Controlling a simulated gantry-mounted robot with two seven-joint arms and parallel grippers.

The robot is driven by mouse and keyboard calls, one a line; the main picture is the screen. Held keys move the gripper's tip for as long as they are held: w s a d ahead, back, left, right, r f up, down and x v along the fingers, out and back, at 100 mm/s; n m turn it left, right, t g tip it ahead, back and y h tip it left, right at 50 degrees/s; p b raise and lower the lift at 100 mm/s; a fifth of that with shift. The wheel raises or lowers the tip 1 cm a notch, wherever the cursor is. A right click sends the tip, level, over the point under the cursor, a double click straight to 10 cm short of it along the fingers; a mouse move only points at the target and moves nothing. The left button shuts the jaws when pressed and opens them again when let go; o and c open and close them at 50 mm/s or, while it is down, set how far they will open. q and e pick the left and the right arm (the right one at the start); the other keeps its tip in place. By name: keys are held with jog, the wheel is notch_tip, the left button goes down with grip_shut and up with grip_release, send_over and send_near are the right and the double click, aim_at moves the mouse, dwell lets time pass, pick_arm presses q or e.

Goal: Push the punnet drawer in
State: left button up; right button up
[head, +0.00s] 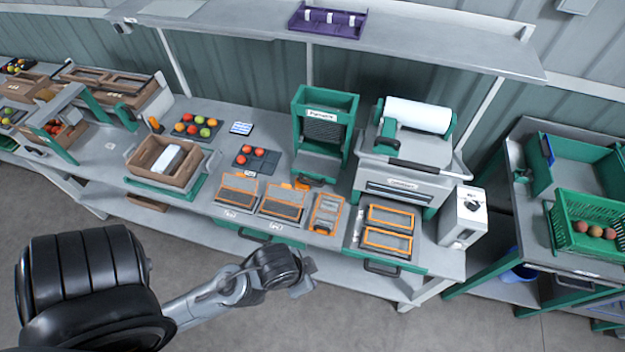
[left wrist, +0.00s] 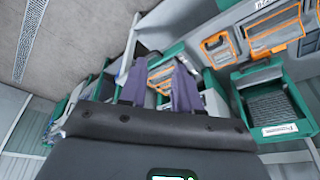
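An open green-fronted drawer (head: 415,266) with a dark handle stands out in front of the film-roll machine (head: 405,180) on the bench. Two orange-framed punnets (head: 388,240) lie in it. Another green drawer front (head: 265,237) with a handle is at the bench edge, below the orange-framed trays. My left gripper (head: 303,284) is in front of the bench, left of the open drawer and apart from it. In the left wrist view its two purple fingers (left wrist: 160,90) are spread and empty, with an orange-framed punnet (left wrist: 161,74) visible beyond them. My right gripper is not in view.
A green dispenser (head: 325,105) stands on the bench behind several orange-framed trays (head: 282,200). A grey box (head: 460,218) sits right of the film-roll machine. A brown crate (head: 150,160) is further left. The floor before the bench is clear.

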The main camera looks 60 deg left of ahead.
pick_arm(q)
jog(key=shift+m, duration=0.4)
jog(key=c, duration=0.4)
jog(key=m, duration=0.1)
jog(key=w+m, duration=0.1)
jog(key=shift+w+r+m+t, duration=0.15)
jog(key=shift+m+t, duration=0.25)
grip_shut()
jog(key=m+t+y+b, duration=0.5)
jog(key=m+y+b, duration=0.3)
jog(key=m+b, duration=1)
send_near(309, 184)
jog(key=s+d+m+p, duration=0.2)
jog(key=s+p, duration=0.1)
jog(key=s+d+m+p, duration=0.1)
jog(key=s+m, duration=0.1)
jog(key=shift+s+d, duration=0.2)
jog(key=shift+d, duration=0.1)
jog(key=shift+w+a+f+b, duration=0.45)
jog(key=shift+w+a, duration=0.75)
jog(key=shift+w, duration=0.4)
jog(key=shift+w+a+f+b, duration=0.4)
jog(key=shift+w+a+f, duration=0.2)
jog(key=shift+w+a, duration=0.85)
jog(key=shift+w+a+f+b, duration=0.45)
jog(key=shift+w+a, duration=0.55)
jog(key=shift+w, duration=0.75)
